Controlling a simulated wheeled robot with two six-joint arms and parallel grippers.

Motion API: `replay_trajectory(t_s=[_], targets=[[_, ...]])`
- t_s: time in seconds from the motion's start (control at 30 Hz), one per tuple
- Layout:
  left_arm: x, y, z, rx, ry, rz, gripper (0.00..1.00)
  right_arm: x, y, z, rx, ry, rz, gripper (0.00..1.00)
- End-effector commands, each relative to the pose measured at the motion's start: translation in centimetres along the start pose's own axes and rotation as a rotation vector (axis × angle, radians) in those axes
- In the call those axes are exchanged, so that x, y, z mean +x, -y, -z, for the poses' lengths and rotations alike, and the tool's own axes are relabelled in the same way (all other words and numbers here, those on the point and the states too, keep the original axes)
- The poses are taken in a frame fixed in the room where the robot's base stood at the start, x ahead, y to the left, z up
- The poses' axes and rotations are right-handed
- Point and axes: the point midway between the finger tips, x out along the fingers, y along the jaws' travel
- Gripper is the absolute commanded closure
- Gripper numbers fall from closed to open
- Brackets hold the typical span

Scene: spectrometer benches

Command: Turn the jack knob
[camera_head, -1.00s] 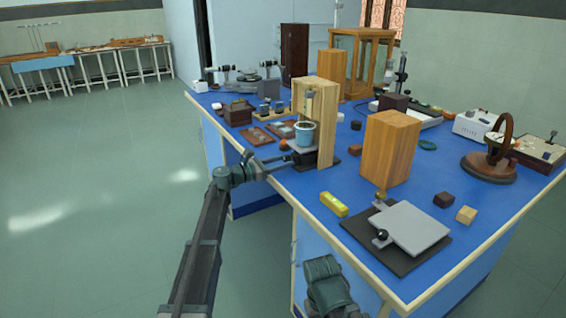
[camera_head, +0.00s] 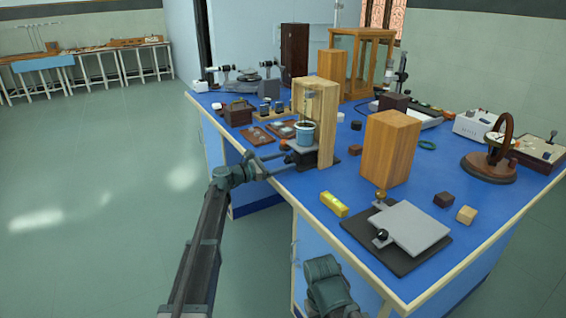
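The small lab jack (camera_head: 302,149) stands inside a wooden frame (camera_head: 327,125) near the left edge of the blue bench. A teal-rimmed beaker (camera_head: 305,134) rests on its grey top plate. The dark knob side of the jack faces my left gripper (camera_head: 284,157), which reaches in from the left. Its two fingers show apart, one above the other, with the tips at the knob side. The knob is small and partly hidden, and I cannot tell whether the fingers touch it.
A wooden block (camera_head: 388,148) stands to the right of the frame. In front are a yellow level (camera_head: 333,204), a grey plate (camera_head: 409,227) with knobs on a dark base, and small blocks (camera_head: 466,214). Floor left of the bench is clear.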

Motion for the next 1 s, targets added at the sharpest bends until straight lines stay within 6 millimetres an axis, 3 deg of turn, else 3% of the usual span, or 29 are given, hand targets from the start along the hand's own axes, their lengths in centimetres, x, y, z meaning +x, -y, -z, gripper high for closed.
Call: replay_trajectory(t_s=[0.27,0.7,1.0], targets=[[-0.9,0.0,0.0,0.0,0.0,-0.001,0.26,0.0,0.0,0.0,0.0,0.0,0.0,0.5],[-9.8,0.1,0.0,0.0,0.0,-0.002,0.26,0.0,0.0,0.0,0.0,0.0,0.0,0.5],[-13.3,0.0,0.0,0.0,0.0,-0.001,0.26,0.0,0.0,0.0,0.0,0.0,0.0,0.5]])
